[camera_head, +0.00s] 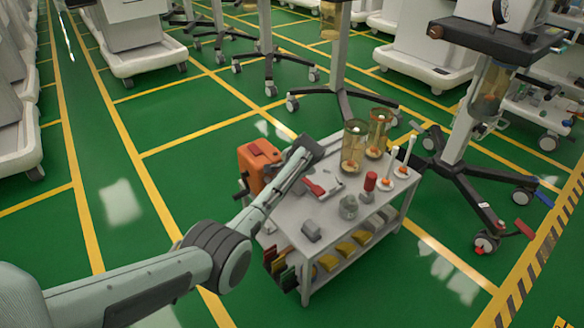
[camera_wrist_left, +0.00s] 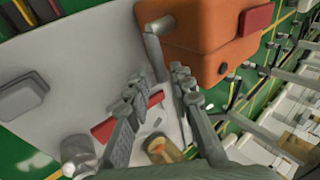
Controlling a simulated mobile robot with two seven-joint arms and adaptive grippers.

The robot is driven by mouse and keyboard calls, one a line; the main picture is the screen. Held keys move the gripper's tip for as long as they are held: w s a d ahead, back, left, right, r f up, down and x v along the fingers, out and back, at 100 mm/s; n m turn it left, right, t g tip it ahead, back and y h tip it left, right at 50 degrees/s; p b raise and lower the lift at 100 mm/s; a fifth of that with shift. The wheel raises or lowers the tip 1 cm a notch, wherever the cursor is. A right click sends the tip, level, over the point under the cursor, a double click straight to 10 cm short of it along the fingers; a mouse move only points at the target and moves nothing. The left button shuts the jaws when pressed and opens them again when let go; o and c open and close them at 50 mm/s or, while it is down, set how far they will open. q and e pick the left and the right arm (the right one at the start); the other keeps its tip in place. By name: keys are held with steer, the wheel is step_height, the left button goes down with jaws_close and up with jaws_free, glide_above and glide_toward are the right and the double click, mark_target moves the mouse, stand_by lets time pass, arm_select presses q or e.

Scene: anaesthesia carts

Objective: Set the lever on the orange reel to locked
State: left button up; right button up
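The orange reel (camera_head: 258,165) is a boxy orange body at the left back corner of the grey cart top. In the left wrist view the orange reel (camera_wrist_left: 208,42) fills the upper middle, with a red part on it. A grey L-shaped rod (camera_wrist_left: 153,45), which looks like the lever, sticks out at its side. My left gripper (camera_head: 308,150) is just right of the reel in the head view. In the left wrist view my left gripper (camera_wrist_left: 156,82) is open, with the rod's end appearing between its fingertips. Contact cannot be told. My right gripper is not in view.
The cart top (camera_head: 290,225) also carries a red-and-grey tool (camera_head: 316,188), a red cylinder (camera_head: 370,181), a grey block (camera_head: 311,231) and two amber canisters (camera_head: 354,145). A wheeled stand (camera_head: 455,145) is close on the right. Green floor is clear at left.

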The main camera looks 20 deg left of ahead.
arm_select(q)
steer(key=v, duration=1)
steer(key=shift+a, duration=0.1)
